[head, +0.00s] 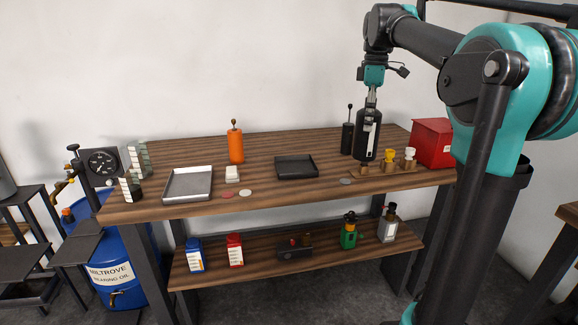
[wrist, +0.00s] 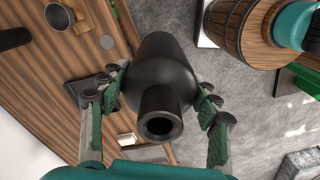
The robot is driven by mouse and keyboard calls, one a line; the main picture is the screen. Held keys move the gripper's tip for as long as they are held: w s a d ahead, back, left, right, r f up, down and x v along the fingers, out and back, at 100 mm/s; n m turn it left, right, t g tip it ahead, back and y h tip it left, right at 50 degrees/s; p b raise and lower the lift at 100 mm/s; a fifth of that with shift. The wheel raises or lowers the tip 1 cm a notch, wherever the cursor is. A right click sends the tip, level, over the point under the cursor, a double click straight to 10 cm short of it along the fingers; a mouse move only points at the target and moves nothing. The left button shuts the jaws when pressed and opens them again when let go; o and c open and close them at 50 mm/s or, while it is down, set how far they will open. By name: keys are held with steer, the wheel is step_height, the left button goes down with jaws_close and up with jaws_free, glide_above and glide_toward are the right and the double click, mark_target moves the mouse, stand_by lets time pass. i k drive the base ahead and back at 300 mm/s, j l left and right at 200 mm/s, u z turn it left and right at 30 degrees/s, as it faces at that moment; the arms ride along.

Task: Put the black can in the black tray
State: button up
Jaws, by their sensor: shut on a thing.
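The black can (head: 366,135) is a dark bottle shape with a narrow neck and a pale label. My gripper (head: 371,97) is shut on it around its neck and shoulder, and the can hangs upright, seemingly above the right part of the table. In the wrist view the can (wrist: 160,75) sits between both green-padded fingers, its open neck toward the camera. The black tray (head: 296,166) lies empty on the middle of the table, left of the can. In the wrist view a dark flat shape behind the left finger is partly hidden, perhaps that tray.
A wooden stand with small knobbed pieces (head: 388,166) and a red box (head: 432,142) are beside the can. A slim black cylinder (head: 347,138) stands behind it. A silver tray (head: 188,184) and an orange cylinder (head: 236,146) stand farther left. The lower shelf holds several bottles.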

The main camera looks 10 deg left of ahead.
mark_target(295, 168)
steer(key=i+j, duration=0.45)
steer(key=j, duration=0.15)
steer(key=i+j, duration=0.45)
steer(key=j, duration=0.1)
